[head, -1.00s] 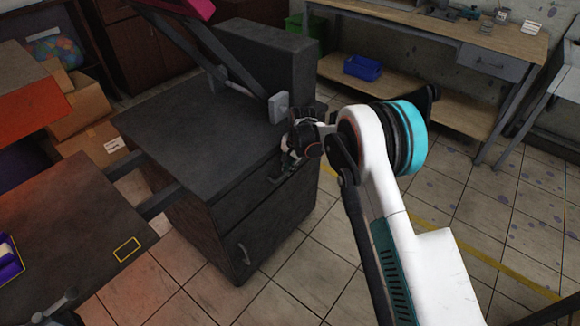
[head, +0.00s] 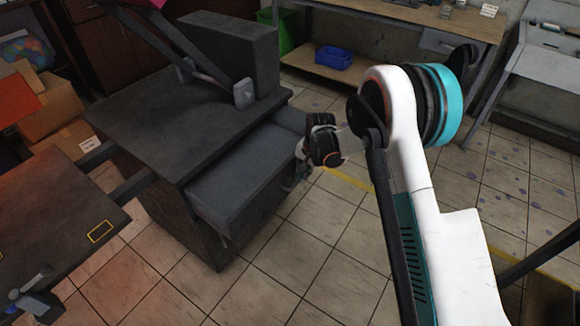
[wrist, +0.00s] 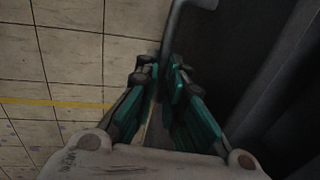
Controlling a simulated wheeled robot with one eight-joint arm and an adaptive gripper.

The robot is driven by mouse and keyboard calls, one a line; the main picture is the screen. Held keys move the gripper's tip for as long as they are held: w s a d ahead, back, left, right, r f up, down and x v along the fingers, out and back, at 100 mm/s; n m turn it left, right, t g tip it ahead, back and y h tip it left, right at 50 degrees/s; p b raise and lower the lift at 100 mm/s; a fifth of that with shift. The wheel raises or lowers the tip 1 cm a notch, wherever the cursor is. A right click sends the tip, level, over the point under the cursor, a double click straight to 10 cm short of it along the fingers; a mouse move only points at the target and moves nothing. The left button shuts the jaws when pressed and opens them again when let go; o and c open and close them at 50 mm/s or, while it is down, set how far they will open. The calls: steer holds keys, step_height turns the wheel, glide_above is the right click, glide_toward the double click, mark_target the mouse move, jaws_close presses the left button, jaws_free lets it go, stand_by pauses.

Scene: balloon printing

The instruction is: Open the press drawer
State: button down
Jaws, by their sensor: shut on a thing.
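The press (head: 165,115) is a dark grey cabinet left of centre in the head view. Its upper drawer (head: 240,175) stands pulled out toward the right, well clear of the cabinet body. My gripper (head: 300,176) is at the drawer's front face, partly hidden behind my wrist. In the wrist view, my gripper (wrist: 161,72) has its teal fingers closed around the grey bar handle (wrist: 173,36). The dark drawer front (wrist: 235,60) fills the right side of that view. The drawer's inside cannot be made out clearly.
A dark table (head: 60,215) with a yellow-outlined square stands at the left. Cardboard boxes (head: 55,110) are behind it. A workbench with a blue bin (head: 333,58) on its lower shelf is at the back. The tiled floor (head: 290,250) in front of the drawer is clear.

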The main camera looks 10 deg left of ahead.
steer(key=s+d, duration=0.2)
steer(key=d, duration=0.4)
steer(key=shift+s, duration=0.25)
steer(key=shift+d, duration=0.1)
steer(key=c, duration=1.7)
jaws_free()
steer(key=shift+r, duration=0.15)
steer(key=r, duration=0.3)
steer(key=d+r, duration=0.1)
steer(key=r, duration=0.3)
steer(key=s+d+r, duration=0.1)
steer(key=r, duration=0.3)
steer(key=shift+r, duration=0.25)
